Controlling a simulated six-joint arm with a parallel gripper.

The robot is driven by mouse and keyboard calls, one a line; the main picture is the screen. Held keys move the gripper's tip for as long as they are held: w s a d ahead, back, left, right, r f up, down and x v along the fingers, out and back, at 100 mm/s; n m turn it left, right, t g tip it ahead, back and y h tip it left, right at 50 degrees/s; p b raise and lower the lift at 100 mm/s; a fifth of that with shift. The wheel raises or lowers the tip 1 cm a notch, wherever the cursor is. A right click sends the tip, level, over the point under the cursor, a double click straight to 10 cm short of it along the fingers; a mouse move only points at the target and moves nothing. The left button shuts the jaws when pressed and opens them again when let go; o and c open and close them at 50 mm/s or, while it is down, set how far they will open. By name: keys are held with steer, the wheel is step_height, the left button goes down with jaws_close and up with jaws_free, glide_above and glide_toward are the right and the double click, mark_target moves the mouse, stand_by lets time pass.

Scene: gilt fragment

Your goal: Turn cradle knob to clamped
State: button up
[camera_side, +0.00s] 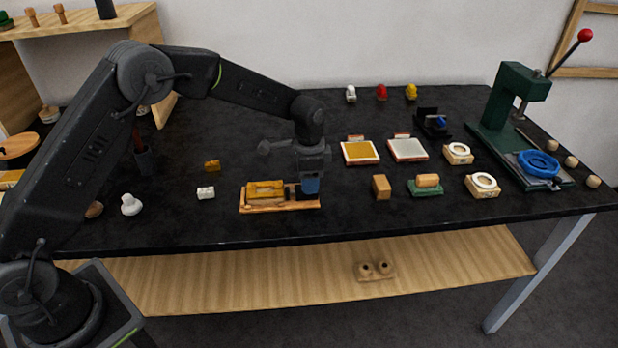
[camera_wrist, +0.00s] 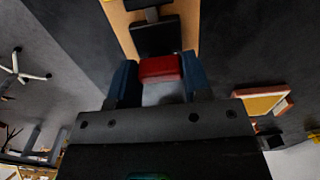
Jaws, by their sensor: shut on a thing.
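The cradle (camera_side: 280,207) is a wooden board near the front edge of the table in the side view, with a gold-yellow block (camera_side: 265,189) lying along it and dark jaw parts at its right. My gripper (camera_side: 310,186) is over the right end of the cradle, pointing down. In the wrist view its blue fingers are shut on a red knob (camera_wrist: 160,69), one on each side. Black cradle parts (camera_wrist: 155,38) and the wooden board (camera_wrist: 122,30) show beyond the knob. In the side view the knob is hidden by my gripper, and its turned position cannot be told.
A wooden block (camera_side: 381,187) and a green stand (camera_side: 425,190) are right of the cradle. A yellow pad (camera_side: 361,152) and a grey pad (camera_side: 407,149) lie behind. A white piece (camera_side: 206,193) is at left. A green press (camera_side: 510,110) stands far right.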

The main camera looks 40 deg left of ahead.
steer(key=n, duration=0.4)
steer(key=shift+n, duration=0.3)
steer(key=n, duration=0.4)
steer(key=shift+n, duration=0.3)
steer(key=n, duration=0.4)
steer(key=shift+r, duration=0.1)
steer(key=shift+n, duration=2.3)
steer(key=o, duration=0.9)
